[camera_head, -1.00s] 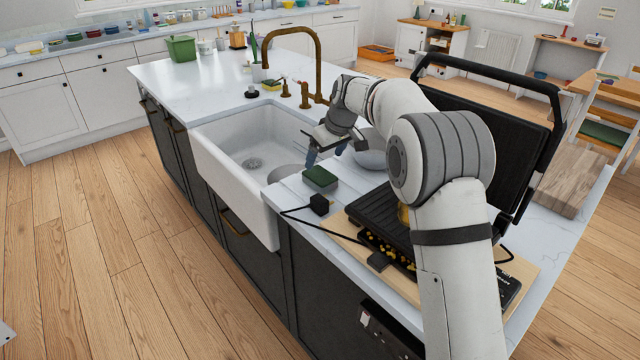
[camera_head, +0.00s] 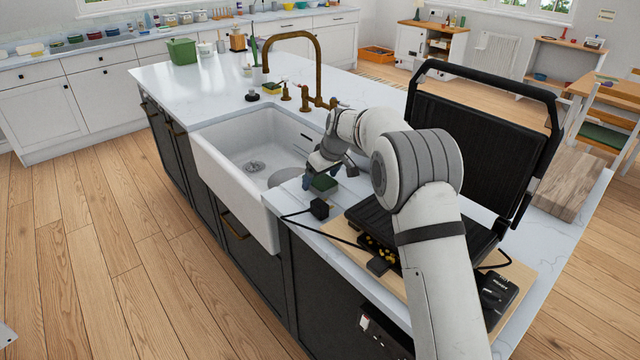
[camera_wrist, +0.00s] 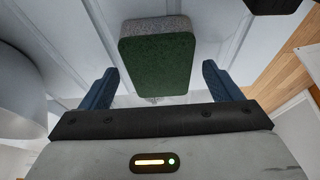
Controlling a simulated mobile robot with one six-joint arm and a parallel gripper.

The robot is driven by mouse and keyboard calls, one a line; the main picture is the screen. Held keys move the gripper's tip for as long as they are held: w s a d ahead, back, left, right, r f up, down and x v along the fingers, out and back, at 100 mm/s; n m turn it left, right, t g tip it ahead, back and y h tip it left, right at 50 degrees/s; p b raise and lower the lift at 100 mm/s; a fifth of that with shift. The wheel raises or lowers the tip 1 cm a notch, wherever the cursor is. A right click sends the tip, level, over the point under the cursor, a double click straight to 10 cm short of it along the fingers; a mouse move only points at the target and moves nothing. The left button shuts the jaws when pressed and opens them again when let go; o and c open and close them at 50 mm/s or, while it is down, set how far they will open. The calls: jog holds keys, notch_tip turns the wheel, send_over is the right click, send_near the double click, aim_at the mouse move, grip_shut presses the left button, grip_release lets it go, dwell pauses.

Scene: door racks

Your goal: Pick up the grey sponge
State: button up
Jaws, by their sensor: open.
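The grey sponge, a block with a green top and grey speckled sides, lies on the white counter beside the sink in the head view (camera_head: 323,185). In the wrist view the sponge (camera_wrist: 157,62) shows its green face and a grey side. My gripper (camera_wrist: 159,72) is open, with one blue finger on each side of the sponge's near end and a gap to both. In the head view my gripper (camera_head: 318,178) is low over the counter at the sponge, and my arm partly hides it.
A black box with a cable (camera_head: 319,209) sits on the counter near the sponge. An open black grill (camera_head: 475,150) stands to the right on a wooden board. The white sink (camera_head: 235,190) lies left. A pale rounded object (camera_wrist: 18,95) is left in the wrist view.

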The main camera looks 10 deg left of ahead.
jog(key=shift+f, duration=0.25)
dwell(0.4)
jog(key=c, duration=1.1)
